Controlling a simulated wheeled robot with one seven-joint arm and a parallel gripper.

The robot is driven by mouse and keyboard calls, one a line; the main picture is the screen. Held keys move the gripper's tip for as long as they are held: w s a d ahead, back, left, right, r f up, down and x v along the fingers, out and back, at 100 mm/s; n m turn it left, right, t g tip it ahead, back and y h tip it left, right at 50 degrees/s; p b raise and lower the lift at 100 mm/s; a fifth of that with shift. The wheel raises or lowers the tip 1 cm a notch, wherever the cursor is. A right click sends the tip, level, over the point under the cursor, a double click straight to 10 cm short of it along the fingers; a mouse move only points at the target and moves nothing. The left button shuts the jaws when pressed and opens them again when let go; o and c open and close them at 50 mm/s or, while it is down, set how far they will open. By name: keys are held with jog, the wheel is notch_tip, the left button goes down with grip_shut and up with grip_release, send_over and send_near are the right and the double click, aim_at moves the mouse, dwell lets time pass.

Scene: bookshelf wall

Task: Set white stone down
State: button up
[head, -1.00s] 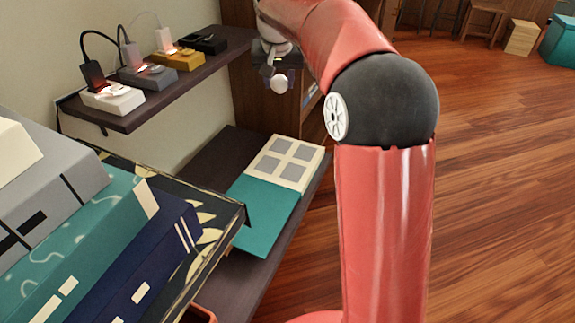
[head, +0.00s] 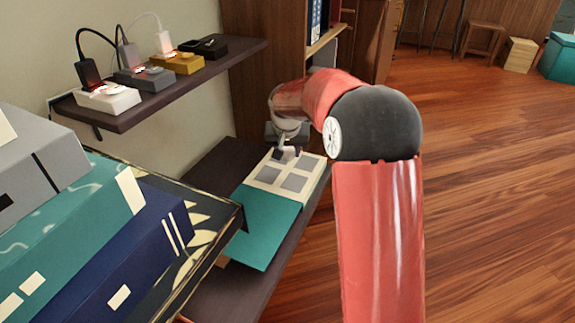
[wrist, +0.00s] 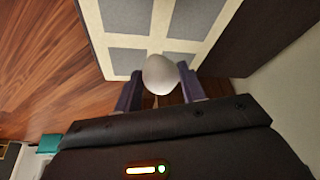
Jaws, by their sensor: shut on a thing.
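The white stone (wrist: 159,74) is a smooth, rounded pale piece between the two fingers of my gripper (wrist: 160,92) in the wrist view. My gripper is shut on it. In the head view my gripper (head: 287,153) is over the far end of a cream board with grey squares (head: 268,174) on the lower shelf. The stone is mostly hidden there by the gripper. In the wrist view the same board (wrist: 150,48) lies just beyond the stone; I cannot tell whether the stone touches it.
A teal panel (head: 260,225) adjoins the board on the dark lower shelf (head: 222,165). An upper shelf (head: 190,80) holds several small devices with cords. Large stacked boxes (head: 100,220) stand at the front left.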

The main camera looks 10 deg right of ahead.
aim_at(287, 172)
jog(key=shift+f+b, duration=0.4)
jog(key=shift+f, duration=1.75)
jog(key=o, duration=1.1)
jog(key=shift+f, duration=0.15)
